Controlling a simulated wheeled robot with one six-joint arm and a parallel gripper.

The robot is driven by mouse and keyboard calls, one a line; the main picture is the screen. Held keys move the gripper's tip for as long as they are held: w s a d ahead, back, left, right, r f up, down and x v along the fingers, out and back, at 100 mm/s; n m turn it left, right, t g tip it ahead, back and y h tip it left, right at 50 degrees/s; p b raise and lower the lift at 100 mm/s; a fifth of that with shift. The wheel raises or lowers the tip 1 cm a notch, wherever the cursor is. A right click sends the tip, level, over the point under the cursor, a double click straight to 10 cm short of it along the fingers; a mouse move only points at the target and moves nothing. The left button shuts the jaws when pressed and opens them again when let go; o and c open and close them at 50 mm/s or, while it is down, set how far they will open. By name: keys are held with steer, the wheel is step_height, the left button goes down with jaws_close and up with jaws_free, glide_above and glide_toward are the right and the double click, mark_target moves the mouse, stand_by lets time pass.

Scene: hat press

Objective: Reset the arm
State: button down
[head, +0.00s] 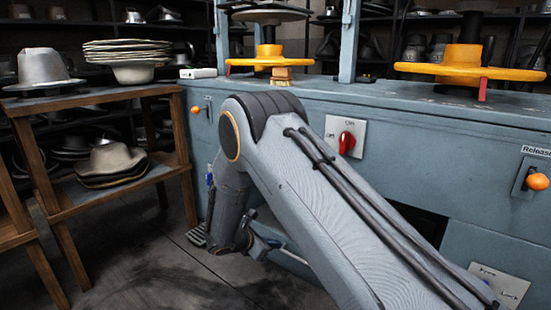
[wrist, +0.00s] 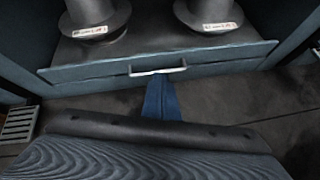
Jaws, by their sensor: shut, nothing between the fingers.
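My arm comes in from the lower right of the head view, bends at its elbow and hangs down in front of the press (head: 400,115). My gripper (head: 262,246) is low, near the press's lower front and above the floor, partly hidden behind my arm. In the wrist view its blue fingers (wrist: 162,98) are together with nothing between them. They point toward a drawer-like grey panel (wrist: 95,69) with a pale handle (wrist: 157,71). I cannot tell exactly how far apart they are.
A red switch (head: 347,142) and orange-knobbed levers (head: 537,182) are on the press front. A wooden shelf (head: 90,97) with hats stands at left. A pedal (head: 198,236) is near the floor. Floor at lower left is clear.

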steer(key=s+r+m+g+y, duration=0.3)
steer(key=s+r+m, duration=0.4)
steer(key=s+r, duration=0.7)
steer(key=s+r+m+g+y, duration=0.25)
steer(key=s+r+m, duration=0.5)
steer(key=s, duration=0.95)
steer(key=s+r+m+g+y, duration=0.1)
steer(key=s+r+m+y, duration=0.15)
steer(key=s, duration=0.55)
steer(key=s+r+m+g+y, duration=0.1)
steer(key=s+r, duration=0.2)
steer(key=s, duration=0.5)
steer(key=d+r+m+p, duration=0.2)
steer(key=d+r+p, duration=0.4)
steer(key=r+p, duration=0.3)
steer(key=d+r+m+h+p, duration=0.1)
steer(key=d+r+p, duration=0.6)
steer(key=p, duration=1)
steer(key=d+r+m+p, duration=0.4)
steer(key=d+r+p, duration=0.2)
steer(key=r+p, duration=0.6)
steer(key=shift+w+d+r+p, duration=0.3)
steer(key=shift+d+r+p, duration=0.1)
steer(key=shift+p, duration=0.1)
